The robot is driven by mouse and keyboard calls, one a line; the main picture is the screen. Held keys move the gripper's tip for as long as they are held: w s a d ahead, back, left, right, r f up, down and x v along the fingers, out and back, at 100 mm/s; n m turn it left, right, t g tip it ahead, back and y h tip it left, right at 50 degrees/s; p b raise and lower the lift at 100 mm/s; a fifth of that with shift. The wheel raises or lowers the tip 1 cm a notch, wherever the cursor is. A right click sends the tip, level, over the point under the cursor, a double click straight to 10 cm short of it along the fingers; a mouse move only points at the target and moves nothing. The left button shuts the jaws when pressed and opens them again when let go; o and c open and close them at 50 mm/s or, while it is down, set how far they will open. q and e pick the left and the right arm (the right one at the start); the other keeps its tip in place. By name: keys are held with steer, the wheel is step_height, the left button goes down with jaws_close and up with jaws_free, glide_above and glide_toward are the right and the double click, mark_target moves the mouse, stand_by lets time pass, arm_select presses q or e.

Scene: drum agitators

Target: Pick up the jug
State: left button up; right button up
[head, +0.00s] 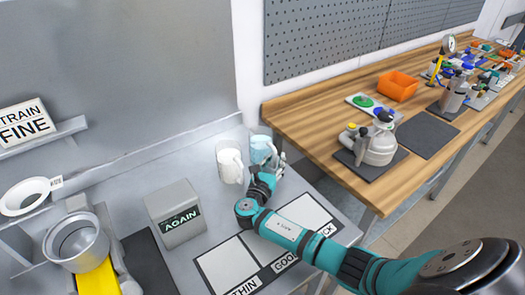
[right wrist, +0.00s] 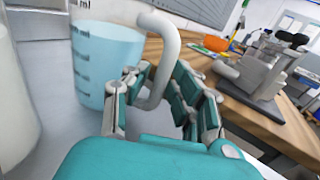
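A clear jug of light blue liquid (head: 260,147) with a white handle stands on the grey bench near its back right corner. It also shows in the right wrist view (right wrist: 104,60), upright, with its handle (right wrist: 168,50) toward me. My right gripper (head: 275,162) is at this handle. In the right wrist view its fingers (right wrist: 160,84) are spread, one on each side of the lower handle. I cannot tell whether they touch it. A second jug with white contents (head: 230,166) stands just left of the blue one. My left gripper is not in view.
A grey box labelled AGAIN (head: 176,217) stands to the left, with a metal pot (head: 78,243) beyond it. White labelled panels (head: 228,270) lie in front. A wooden bench (head: 310,128) with regulators and an orange bin (head: 397,86) is at the right.

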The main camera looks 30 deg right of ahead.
mark_target(274, 155)
jaws_close()
steer(key=shift+r, duration=0.2)
stand_by(0.5)
steer(key=shift+r, duration=1.55)
steer(key=s+a+b, duration=0.1)
steer(key=s+a, duration=0.1)
steer(key=s, duration=0.5)
steer(key=s+a+r+b, duration=0.1)
steer(key=s+a, duration=0.1)
steer(key=s, duration=0.6)
steer(key=shift+a+r, duration=0.25)
steer(key=shift+r, duration=0.05)
